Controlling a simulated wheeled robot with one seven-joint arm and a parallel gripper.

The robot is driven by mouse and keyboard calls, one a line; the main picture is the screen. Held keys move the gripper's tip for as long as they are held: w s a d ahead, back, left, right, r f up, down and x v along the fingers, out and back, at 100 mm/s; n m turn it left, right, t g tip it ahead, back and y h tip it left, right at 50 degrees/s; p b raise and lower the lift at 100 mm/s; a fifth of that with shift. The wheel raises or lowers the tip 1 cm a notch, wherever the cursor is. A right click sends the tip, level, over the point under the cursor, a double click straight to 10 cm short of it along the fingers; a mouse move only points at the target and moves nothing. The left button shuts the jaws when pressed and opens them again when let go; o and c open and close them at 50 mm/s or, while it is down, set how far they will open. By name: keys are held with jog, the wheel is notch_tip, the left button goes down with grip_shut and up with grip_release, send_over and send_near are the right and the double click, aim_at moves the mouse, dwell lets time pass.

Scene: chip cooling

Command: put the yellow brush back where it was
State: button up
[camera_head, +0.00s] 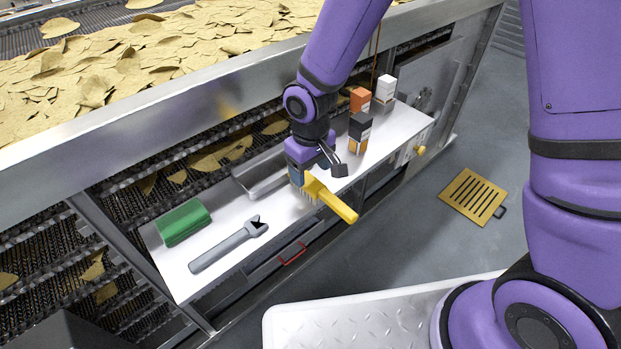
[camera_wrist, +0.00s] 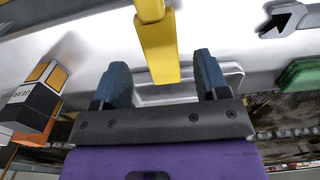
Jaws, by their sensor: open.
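The yellow brush (camera_head: 333,201) is at the front of the white shelf (camera_head: 215,265) in the head view. Its handle points toward the front right, over the shelf's front edge, and its pale bristles face down. I cannot tell whether it rests on the shelf. In the wrist view the brush (camera_wrist: 158,48) reaches between the two blue fingers of my gripper (camera_wrist: 161,62). The fingers are open, with a gap on each side of the brush. In the head view my gripper (camera_head: 304,178) is just behind the brush, its fingers partly hidden.
A grey wrench (camera_head: 225,250) and a green block (camera_head: 183,222) lie on the shelf's left. A metal tray (camera_head: 262,173) sits behind my gripper. Several small boxes, including a black-topped one (camera_head: 360,130), stand right. A yellow grate (camera_head: 472,194) lies on the floor.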

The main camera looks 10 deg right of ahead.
notch_tip(320, 180, up, 8)
jog(key=shift+f, duration=0.2)
jog(key=s+d+r+m+t, duration=0.1)
jog(key=s+d+r+m, duration=0.1)
jog(key=d+r, duration=0.55)
jog(key=s+d+r+m+t, duration=0.1)
jog(key=s+d+r+t, duration=0.1)
jog(key=d+r, duration=0.5)
jog(key=s+d+r+m+t, duration=0.1)
jog(key=s+d+r+m, duration=0.1)
jog(key=s+d+r, duration=0.2)
jog(key=s+d+r+m+t, duration=0.1)
jog(key=s+d+r, duration=0.3)
jog(key=s, duration=0.5)
jog(key=shift+s+d+r+m, duration=0.3)
jog(key=shift+d+r+m, duration=0.1)
jog(key=shift+d, duration=0.3)
dwell(0.8)
